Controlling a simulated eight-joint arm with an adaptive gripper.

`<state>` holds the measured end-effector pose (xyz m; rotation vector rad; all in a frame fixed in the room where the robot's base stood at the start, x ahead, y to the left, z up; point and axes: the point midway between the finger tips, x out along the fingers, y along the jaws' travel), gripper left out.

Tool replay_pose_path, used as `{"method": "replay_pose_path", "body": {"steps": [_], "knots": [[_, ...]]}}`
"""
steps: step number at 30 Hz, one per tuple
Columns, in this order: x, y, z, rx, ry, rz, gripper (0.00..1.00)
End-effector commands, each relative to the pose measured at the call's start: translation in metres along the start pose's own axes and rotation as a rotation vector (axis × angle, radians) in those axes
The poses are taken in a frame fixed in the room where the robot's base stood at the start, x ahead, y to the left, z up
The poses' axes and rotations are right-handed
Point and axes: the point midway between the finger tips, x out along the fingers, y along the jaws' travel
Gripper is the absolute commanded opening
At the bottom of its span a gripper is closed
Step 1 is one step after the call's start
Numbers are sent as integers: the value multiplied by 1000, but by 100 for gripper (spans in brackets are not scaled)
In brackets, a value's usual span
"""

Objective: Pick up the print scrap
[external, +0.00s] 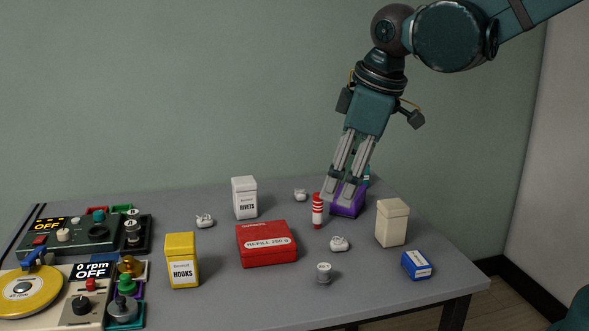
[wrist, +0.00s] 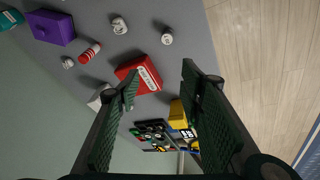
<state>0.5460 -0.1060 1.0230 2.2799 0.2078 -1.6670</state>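Three small white crumpled pieces that look like print scrap lie on the grey table. One scrap (external: 338,243) is right of the red box, one scrap (external: 300,194) is farther back, and one scrap (external: 205,220) is left of the white box. Two also show in the wrist view, a scrap (wrist: 119,25) near the top and a scrap (wrist: 68,62) at left. My gripper (external: 341,195) points down, apart from all three, and overlaps the purple box in the external view. In the wrist view its fingers (wrist: 160,82) are spread, with nothing held between them.
A red-striped cylinder (external: 318,211) and purple box (external: 346,202) stand near the back scrap. Machines fill the left.

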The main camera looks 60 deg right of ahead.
Motion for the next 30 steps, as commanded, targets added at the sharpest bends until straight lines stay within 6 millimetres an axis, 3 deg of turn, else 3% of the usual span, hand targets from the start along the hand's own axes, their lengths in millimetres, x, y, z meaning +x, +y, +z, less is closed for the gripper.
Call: {"method": "replay_pose_path", "body": {"steps": [13, 30], "knots": [[47, 49, -3, -116, -96, -44, 38], [118, 106, 15, -261, -198, -135, 38]]}}
